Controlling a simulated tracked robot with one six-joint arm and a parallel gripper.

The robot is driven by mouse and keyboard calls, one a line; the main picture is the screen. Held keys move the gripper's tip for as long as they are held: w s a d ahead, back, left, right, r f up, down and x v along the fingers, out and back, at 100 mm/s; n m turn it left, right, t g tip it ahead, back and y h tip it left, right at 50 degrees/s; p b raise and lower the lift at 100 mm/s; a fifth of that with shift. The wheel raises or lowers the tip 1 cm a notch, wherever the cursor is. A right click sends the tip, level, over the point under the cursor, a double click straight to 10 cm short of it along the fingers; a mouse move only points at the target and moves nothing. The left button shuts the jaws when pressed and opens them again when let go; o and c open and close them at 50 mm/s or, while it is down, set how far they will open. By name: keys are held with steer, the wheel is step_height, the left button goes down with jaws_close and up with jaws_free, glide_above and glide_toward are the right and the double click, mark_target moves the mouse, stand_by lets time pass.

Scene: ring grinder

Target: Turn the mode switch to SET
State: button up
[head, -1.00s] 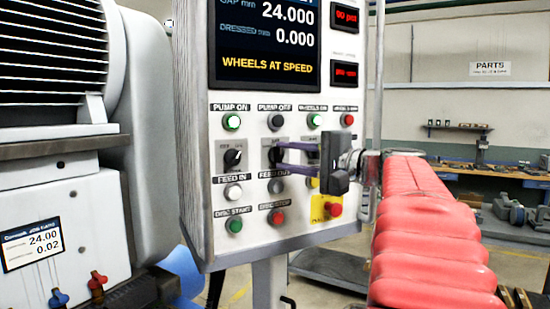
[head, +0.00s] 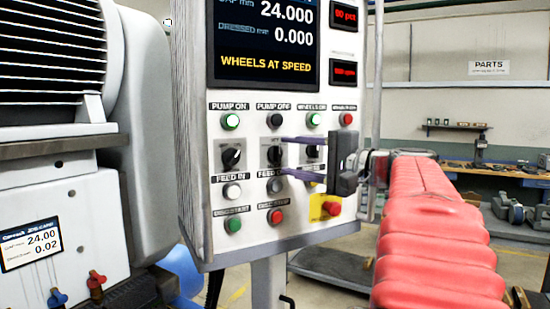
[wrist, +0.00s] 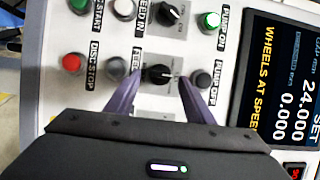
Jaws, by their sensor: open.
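Three black rotary switches sit in a row on the white control panel; their small labels are too blurred to tell which is the mode switch. My gripper (head: 282,156) is open, its purple fingers reaching toward the middle switch (head: 274,155). In the wrist view my gripper (wrist: 160,80) has one finger on each side of that middle switch (wrist: 160,75), apart from it. Its pale pointer mark lies toward the right there. The left switch (head: 231,157) is clear; the right switch (head: 312,152) is partly hidden behind the fingers.
Push buttons surround the switches, including the green pump-on button (head: 231,121) above and the red disc-stop button (head: 275,216) below. A red emergency button (head: 332,208) on yellow is at lower right. The screen (wrist: 285,85) reads WHEELS AT SPEED, with SET at its edge.

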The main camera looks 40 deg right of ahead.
steer(key=s+d, duration=0.2)
steer(key=s, duration=1)
steer(key=shift+f, duration=0.15)
stand_by(0.3)
steer(key=w+a+f+n+g+y, duration=0.25)
steer(key=w+a+f+g, duration=0.25)
steer(key=a+f, duration=0.55)
steer(key=w+a+f+n+g+y, duration=0.1)
steer(key=w+a+f+n+g, duration=0.3)
steer(key=a+f, duration=0.7)
steer(key=s+a+f+n+g+h, duration=0.1)
steer(key=s+a+f+n+h, duration=0.2)
steer(key=s+a+f+n, duration=0.2)
steer(key=s+a+f+n+g+h, duration=0.2)
steer(key=s+a+f, duration=0.4)
steer(key=f, duration=0.5)
steer(key=a+n+h, duration=0.1)
steer(key=a+n, duration=0.1)
steer(key=shift+a+n, duration=0.3)
steer(key=shift+n, duration=0.05)
steer(key=shift+f, duration=0.1)
